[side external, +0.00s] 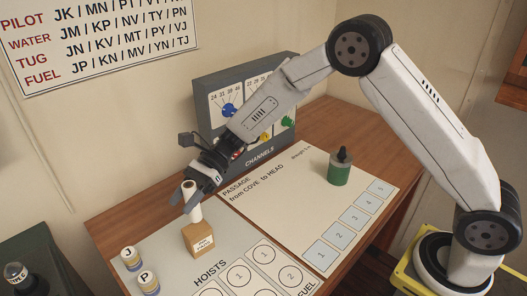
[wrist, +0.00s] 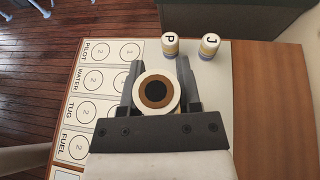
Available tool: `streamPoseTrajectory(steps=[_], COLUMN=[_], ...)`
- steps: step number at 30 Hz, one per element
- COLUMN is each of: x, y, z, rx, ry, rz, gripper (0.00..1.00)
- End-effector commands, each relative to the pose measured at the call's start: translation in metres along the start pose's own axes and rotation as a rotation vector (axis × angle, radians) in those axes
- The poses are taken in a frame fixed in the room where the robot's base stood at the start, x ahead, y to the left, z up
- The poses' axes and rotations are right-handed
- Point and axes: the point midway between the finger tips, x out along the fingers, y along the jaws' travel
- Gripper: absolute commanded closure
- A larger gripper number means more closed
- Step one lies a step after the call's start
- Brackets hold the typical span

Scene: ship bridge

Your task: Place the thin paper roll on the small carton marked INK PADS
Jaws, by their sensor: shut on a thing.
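The thin paper roll (side external: 194,212) is white and upright, between the fingers of my gripper (side external: 190,198). In the wrist view its round top end shows, with a brown core and dark hole (wrist: 156,92), and my gripper (wrist: 157,85) is shut on it. The small tan carton (side external: 199,240) with a white label stands on the sheet at the roll's lower end. The label is too small to read clearly. The roll's lower end appears at the carton's top; I cannot tell whether they touch. The carton is hidden in the wrist view.
Two labelled pieces, J (side external: 130,258) and P (side external: 148,283), stand left of the carton. The HOISTS sheet (side external: 215,278) has printed circles. The grey CHANNELS panel (side external: 222,92) stands behind my gripper.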

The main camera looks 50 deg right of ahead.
Motion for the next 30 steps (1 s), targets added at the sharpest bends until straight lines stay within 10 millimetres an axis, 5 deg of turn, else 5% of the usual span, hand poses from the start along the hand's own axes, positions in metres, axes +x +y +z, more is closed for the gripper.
streamPoseTrajectory(steps=[30], x=[0.016], y=[-0.007], z=[-0.034], rx=[0.0], ry=[0.0], rz=[-0.002], gripper=[1.0])
